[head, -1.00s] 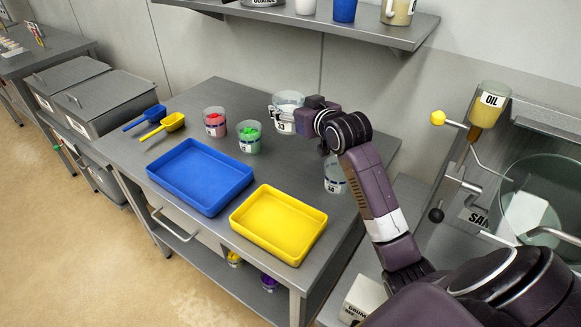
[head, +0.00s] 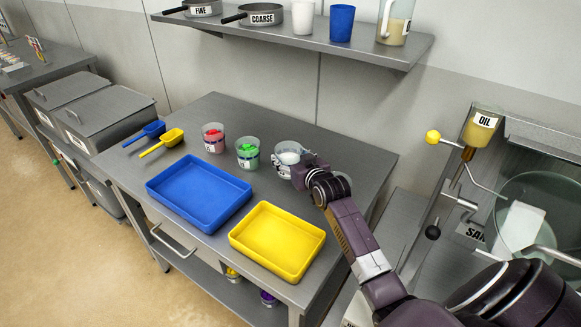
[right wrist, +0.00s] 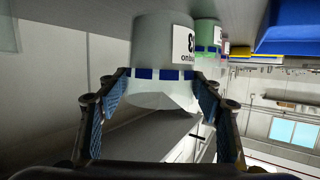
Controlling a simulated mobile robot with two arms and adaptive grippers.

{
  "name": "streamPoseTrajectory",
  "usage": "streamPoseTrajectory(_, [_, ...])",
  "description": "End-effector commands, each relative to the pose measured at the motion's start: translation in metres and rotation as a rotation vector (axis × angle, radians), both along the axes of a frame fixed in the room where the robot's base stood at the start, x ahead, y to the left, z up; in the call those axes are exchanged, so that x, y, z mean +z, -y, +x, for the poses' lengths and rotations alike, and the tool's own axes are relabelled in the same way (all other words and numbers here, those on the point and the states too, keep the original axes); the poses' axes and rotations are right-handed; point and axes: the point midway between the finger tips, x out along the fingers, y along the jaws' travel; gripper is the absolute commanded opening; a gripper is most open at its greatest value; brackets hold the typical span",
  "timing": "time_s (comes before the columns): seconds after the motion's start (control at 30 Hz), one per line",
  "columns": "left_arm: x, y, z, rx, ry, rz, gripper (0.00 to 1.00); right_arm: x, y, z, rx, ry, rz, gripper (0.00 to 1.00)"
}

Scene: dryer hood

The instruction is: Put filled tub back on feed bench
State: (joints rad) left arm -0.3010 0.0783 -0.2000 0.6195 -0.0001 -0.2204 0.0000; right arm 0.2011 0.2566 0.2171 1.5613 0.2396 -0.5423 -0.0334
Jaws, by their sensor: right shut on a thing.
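A clear tub with white contents (head: 287,152) is upright in my right gripper (head: 297,172), at the right end of the row of tubs over the grey feed bench (head: 215,112). The right wrist view shows the tub (right wrist: 163,45) upside down in the picture, between my two blue-padded fingers (right wrist: 162,105), with a label partly seen. Its base is at or very near the bench top; I cannot tell if it touches. A tub with red contents (head: 213,140) and one with green contents (head: 247,155) stand to its left. My left gripper is not in view.
A blue tray (head: 198,225) and a yellow tray (head: 240,240) lie at the bench front. A blue scoop (head: 152,130) and a yellow scoop (head: 170,138) lie at the left. A wall shelf (head: 290,35) hangs behind. The oil machine (head: 482,122) stands at the right.

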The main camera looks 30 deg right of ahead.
Motion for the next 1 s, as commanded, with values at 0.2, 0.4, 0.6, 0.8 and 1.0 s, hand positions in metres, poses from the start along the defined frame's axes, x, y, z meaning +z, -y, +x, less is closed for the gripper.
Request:
streamPoseTrajectory(0.2, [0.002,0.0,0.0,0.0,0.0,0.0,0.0,-0.029,0.0,0.0,0.0,-0.001,0.0,0.28])
streamPoseTrajectory(0.4, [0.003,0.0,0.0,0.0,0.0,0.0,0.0,-0.043,0.0,0.0,0.001,0.004,-0.001,0.28])
streamPoseTrajectory(0.6, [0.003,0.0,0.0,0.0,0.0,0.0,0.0,-0.043,0.0,0.0,0.0,0.004,-0.001,0.28])
streamPoseTrajectory(0.8, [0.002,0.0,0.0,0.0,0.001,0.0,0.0,-0.046,0.0,0.0,0.0,0.0,0.0,0.68])
streamPoseTrajectory(1.0, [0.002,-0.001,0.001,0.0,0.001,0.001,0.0,-0.046,0.0,0.0,0.0,0.0,0.0,0.68])
